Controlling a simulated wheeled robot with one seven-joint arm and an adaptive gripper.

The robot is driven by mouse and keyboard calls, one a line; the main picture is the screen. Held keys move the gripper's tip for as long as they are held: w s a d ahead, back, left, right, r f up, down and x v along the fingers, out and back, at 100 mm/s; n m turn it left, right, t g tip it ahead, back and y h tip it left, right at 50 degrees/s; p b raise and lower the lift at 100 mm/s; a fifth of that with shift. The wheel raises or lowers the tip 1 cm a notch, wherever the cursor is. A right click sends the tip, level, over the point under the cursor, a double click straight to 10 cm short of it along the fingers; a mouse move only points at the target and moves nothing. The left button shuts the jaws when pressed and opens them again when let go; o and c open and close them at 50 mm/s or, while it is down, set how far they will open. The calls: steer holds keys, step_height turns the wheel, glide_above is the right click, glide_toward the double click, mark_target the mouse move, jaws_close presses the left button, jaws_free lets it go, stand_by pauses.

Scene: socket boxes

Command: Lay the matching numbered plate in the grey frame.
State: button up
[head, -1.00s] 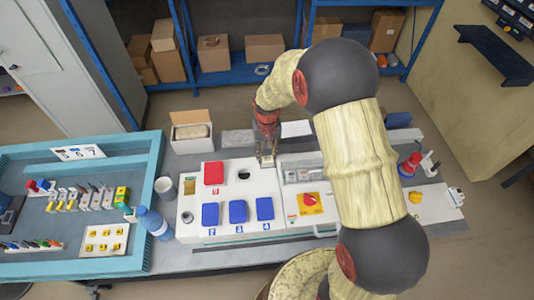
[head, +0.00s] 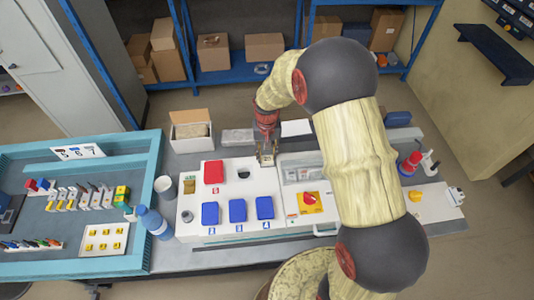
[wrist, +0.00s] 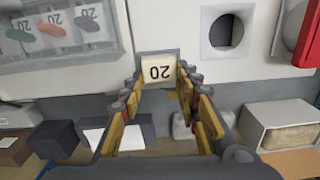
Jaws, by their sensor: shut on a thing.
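A pale plate marked 20 (wrist: 160,71) shows upside down in the wrist view, between the tips of my gripper (wrist: 161,84). My gripper is shut on this plate. A grey frame (wrist: 176,57) borders the plate on the white panel. The plate looks lined up with the frame, but I cannot tell whether it is seated or just above it. In the head view my gripper (head: 266,158) is at the panel's upper right part, and its fingers hide most of the plate and frame.
The white panel (head: 190,222) carries a red square (head: 213,172), several blue squares (head: 237,210) and a round hole (head: 244,174). A clear-covered box (head: 303,172) adjoins on the right. An open carton (head: 191,131) stands behind. A blue bottle (head: 152,221) stands left.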

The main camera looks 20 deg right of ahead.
steer(key=shift+f, duration=0.4)
steer(key=shift+f, duration=0.15)
steer(key=o, duration=1)
step_height(320, 180, up, 19)
steer(key=p, duration=0.4)
stand_by(0.7)
